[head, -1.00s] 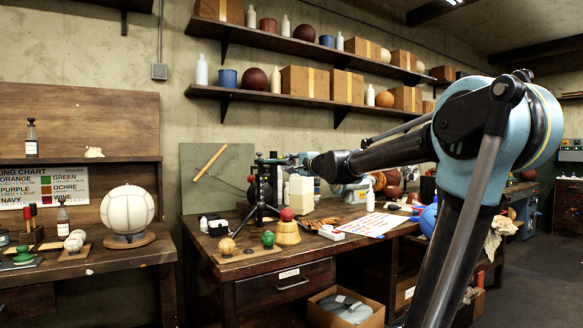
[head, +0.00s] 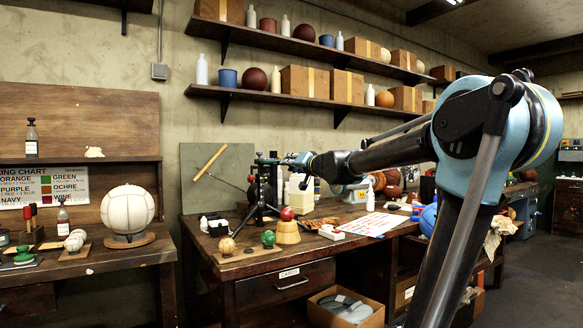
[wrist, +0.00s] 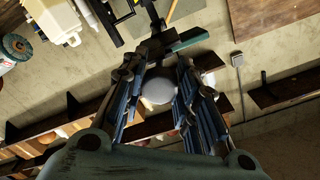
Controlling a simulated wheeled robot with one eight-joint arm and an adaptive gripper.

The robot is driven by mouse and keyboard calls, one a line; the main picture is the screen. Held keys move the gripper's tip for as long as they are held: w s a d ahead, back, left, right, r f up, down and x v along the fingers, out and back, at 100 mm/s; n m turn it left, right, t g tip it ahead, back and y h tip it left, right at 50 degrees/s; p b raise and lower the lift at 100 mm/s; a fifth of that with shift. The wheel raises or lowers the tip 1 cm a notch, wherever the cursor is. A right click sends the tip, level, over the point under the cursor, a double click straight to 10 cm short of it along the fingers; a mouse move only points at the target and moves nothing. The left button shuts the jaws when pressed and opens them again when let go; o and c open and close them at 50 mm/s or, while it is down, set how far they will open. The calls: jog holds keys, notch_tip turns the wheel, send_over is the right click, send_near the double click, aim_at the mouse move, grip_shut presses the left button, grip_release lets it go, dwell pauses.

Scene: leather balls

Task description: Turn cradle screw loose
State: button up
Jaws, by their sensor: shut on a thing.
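The black cradle stand (head: 263,188) stands on the middle workbench, in front of the green-grey board. My gripper (head: 285,161) is at the upper part of this stand, at the end of my outstretched arm. In the wrist view a grey rounded knob (wrist: 157,91), likely the cradle screw, lies between the two fingers of my gripper (wrist: 161,78). The fingers are closed in on it from both sides. A dark bar with a green end (wrist: 188,40) sits just beyond the knob. The screw's thread is hidden.
Printed sheets (head: 374,224) lie farther right.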

jog(key=shift+f+n, duration=0.1)
jog(key=shift+n, duration=2.1)
jog(key=shift+w, duration=0.1)
jog(key=o, duration=1.1)
jog(key=shift+d, duration=0.1)
jog(key=shift+v, duration=5.9)
